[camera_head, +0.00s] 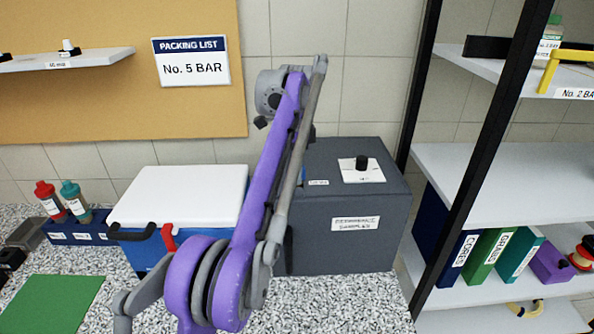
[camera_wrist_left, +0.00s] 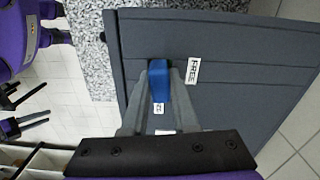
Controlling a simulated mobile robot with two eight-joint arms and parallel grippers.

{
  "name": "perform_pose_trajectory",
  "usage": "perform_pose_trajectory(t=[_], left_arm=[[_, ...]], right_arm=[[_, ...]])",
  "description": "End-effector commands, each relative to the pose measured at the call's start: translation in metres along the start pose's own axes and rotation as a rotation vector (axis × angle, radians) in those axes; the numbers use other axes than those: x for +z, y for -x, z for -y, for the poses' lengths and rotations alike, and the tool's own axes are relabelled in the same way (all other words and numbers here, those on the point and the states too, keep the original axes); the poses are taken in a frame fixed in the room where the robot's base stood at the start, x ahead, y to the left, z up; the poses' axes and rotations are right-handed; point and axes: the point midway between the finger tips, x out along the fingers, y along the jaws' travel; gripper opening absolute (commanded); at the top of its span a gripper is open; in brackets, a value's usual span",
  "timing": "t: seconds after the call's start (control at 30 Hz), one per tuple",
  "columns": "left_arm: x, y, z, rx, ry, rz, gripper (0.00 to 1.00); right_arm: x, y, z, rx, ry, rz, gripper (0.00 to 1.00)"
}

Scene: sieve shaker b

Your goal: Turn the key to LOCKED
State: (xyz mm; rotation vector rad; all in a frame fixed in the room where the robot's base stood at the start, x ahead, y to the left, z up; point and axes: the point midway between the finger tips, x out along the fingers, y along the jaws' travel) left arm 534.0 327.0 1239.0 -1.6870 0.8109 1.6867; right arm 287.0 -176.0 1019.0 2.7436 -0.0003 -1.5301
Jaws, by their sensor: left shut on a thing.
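In the left wrist view my left gripper (camera_wrist_left: 160,72) is shut on a blue key (camera_wrist_left: 159,84) at the face of a dark grey box. A white label reading FREE (camera_wrist_left: 193,70) is beside the key on the right. Another small white label (camera_wrist_left: 159,107) is between the fingers, mostly hidden, its text unreadable. In the head view the grey box (camera_head: 350,250) stands on the counter behind my purple left arm, which hides my gripper and most of the key area. The box front carries a label reading REFERENCE SAMPLES.
A black knob (camera_head: 362,161) sits on a white plate on the box top. A blue cooler with a white lid (camera_head: 180,195) stands left of my arm. A black-posted shelf (camera_head: 480,170) with binders is close on the right. A green mat (camera_head: 50,305) lies at the front left.

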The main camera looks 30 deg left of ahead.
Motion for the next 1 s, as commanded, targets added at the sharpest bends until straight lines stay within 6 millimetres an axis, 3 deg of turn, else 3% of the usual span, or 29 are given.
perform_pose_trajectory(t=[0.13, 0.43, 0.73, 0.97, 1.0], left_arm=[[-0.0002, -0.0002, -0.0005, 0.002, -0.097, 0.000, 0.00], [-0.0002, -0.0002, -0.0006, 0.002, -0.121, 0.000, 0.00], [-0.0003, -0.0003, -0.0007, 0.002, -0.418, 0.000, 0.00], [-0.0003, -0.0003, -0.0007, 0.002, -0.439, 0.000, 0.00], [-0.0003, -0.0003, -0.0007, 0.002, -0.439, 0.000, 0.33]], right_arm=[[0.0002, -0.0001, 0.0000, 0.000, 0.000, 0.000, 0.57], [0.0002, -0.0001, 0.0000, 0.000, 0.000, 0.000, 0.57], [0.0002, -0.0001, 0.0000, 0.000, 0.000, 0.000, 0.57], [0.0002, -0.0001, 0.0000, 0.000, 0.000, 0.000, 0.57], [0.0002, -0.0001, 0.0000, 0.000, 0.000, 0.000, 0.57]])
